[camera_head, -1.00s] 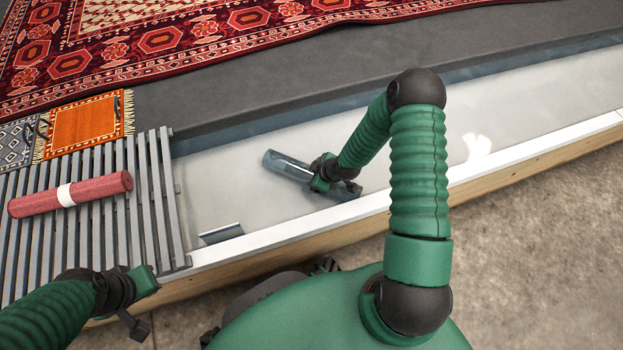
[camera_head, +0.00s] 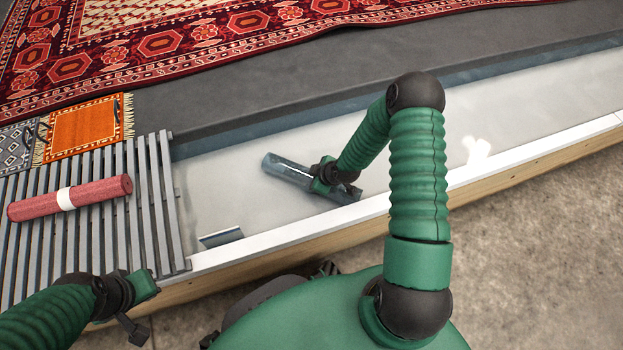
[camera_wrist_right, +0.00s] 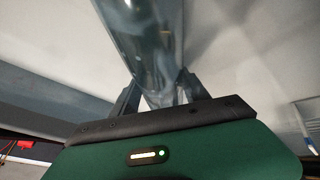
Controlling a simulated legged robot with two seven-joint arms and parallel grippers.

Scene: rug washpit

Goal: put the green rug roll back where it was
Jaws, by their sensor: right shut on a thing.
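My right gripper (camera_head: 333,181) is down in the pale wash pit (camera_head: 215,190), shut around a glossy blue-grey roll (camera_head: 285,168). The roll lies slantwise, its upper-left end near the pit's middle and its other end close to the front wall. In the right wrist view the roll (camera_wrist_right: 150,40) passes between the two fingers (camera_wrist_right: 161,92). I see no clearly green rug roll. I cannot tell whether the held roll rests on the pit floor. My left gripper (camera_head: 143,285) hangs at the front edge of the slatted rack, with no object visible in it; its fingers are unclear.
A red roll with a white band (camera_head: 66,197) lies on the slatted rack (camera_head: 160,235) at left. A small grey angled piece (camera_head: 220,238) is in the pit's near-left corner. A white-topped wooden edge (camera_head: 500,172) bounds the pit. Patterned rugs (camera_head: 165,40) lie behind.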

